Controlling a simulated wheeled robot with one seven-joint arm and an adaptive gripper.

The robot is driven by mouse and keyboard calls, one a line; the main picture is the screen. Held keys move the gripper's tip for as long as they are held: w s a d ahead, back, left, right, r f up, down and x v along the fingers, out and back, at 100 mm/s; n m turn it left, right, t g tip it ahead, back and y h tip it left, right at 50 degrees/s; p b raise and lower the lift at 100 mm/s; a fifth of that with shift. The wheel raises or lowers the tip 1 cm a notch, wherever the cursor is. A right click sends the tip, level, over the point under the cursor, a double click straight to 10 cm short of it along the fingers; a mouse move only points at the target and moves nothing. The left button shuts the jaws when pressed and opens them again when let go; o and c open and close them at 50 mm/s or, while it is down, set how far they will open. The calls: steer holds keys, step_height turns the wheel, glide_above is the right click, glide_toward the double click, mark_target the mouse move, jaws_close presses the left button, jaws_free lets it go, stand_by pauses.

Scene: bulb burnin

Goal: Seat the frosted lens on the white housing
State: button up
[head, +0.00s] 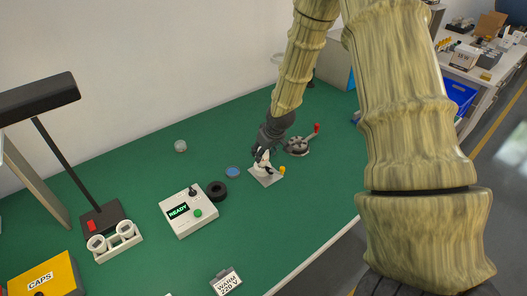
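A small, pale, translucent round piece (180,146), which looks like the frosted lens, lies alone on the green bench top at the back left. A small white part (262,158), possibly the white housing, shows at a light grey plate (266,178) mid-bench. My gripper (263,161) points down at this plate, its dark fingers close around or just in front of the white part. The fingers are too small and overlapped to tell whether they grip it. A small yellow piece (282,170) sits at the plate's right side.
A control box reading READY (188,212), black ring (217,190) and blue disc (232,172) stand left of my gripper. A red-handled clamp (299,146) is close on the right. A white rack (118,246), lamp (102,219) and CAPS box (45,280) fill the left.

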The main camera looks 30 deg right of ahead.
steer(key=shift+f, duration=0.1)
steer(key=o, duration=0.8)
steer(key=shift+v, duration=6.05)
steer(key=shift+f, duration=0.1)
